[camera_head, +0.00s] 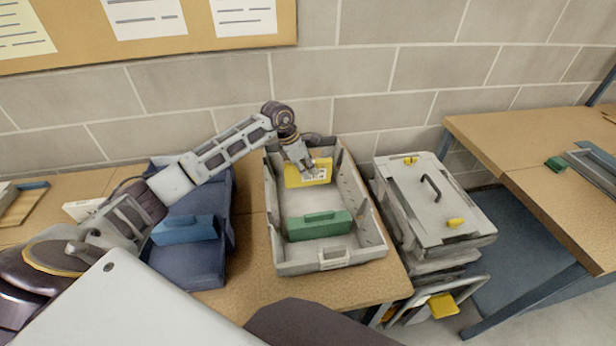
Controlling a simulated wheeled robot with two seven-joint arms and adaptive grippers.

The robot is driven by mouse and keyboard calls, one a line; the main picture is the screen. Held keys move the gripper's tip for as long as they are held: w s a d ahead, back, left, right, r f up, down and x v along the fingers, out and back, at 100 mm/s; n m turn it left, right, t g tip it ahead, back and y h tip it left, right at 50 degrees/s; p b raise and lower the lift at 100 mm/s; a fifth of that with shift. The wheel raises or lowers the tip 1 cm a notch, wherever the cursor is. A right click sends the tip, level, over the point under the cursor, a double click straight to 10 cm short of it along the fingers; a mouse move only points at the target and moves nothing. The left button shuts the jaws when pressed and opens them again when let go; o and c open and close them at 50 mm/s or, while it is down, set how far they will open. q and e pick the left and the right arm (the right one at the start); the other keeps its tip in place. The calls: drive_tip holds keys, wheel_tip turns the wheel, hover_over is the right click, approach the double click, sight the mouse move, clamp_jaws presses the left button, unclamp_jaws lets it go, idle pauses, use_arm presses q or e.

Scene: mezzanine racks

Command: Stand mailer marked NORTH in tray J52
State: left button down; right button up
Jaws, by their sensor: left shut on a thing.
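A yellow mailer (308,174) with a pale label stands at the far end of the light grey tray (333,260). The label's print is too small to read. My left gripper (303,168) reaches into the tray from the left and is shut on the yellow mailer's top. A green mailer (319,225) stands in the near part of the same tray, apart from the yellow one. A blue tray (205,275) to the left holds a blue mailer (184,229), partly behind my arm. Tray markings are not readable. My right gripper is not in view.
A stack of grey cases (432,205) with yellow latches stands right of the table. A second wooden table (540,150) at the right carries a small green object (557,164) and a grey flat item (590,165). A block wall closes off the back.

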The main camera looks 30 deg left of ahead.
use_arm(q)
drive_tip(key=shift+f, duration=1.95)
drive_tip(key=c, duration=1.3)
unclamp_jaws()
drive_tip(key=shift+a+r, duration=0.1)
drive_tip(key=shift+r, duration=0.25)
drive_tip(key=v, duration=0.4)
drive_tip(key=shift+a, duration=0.1)
drive_tip(key=v, duration=0.6)
drive_tip(key=shift+s+r, duration=0.1)
drive_tip(key=shift+r, duration=0.25)
drive_tip(key=shift+s+a+r, duration=0.1)
drive_tip(key=shift+r, duration=0.2)
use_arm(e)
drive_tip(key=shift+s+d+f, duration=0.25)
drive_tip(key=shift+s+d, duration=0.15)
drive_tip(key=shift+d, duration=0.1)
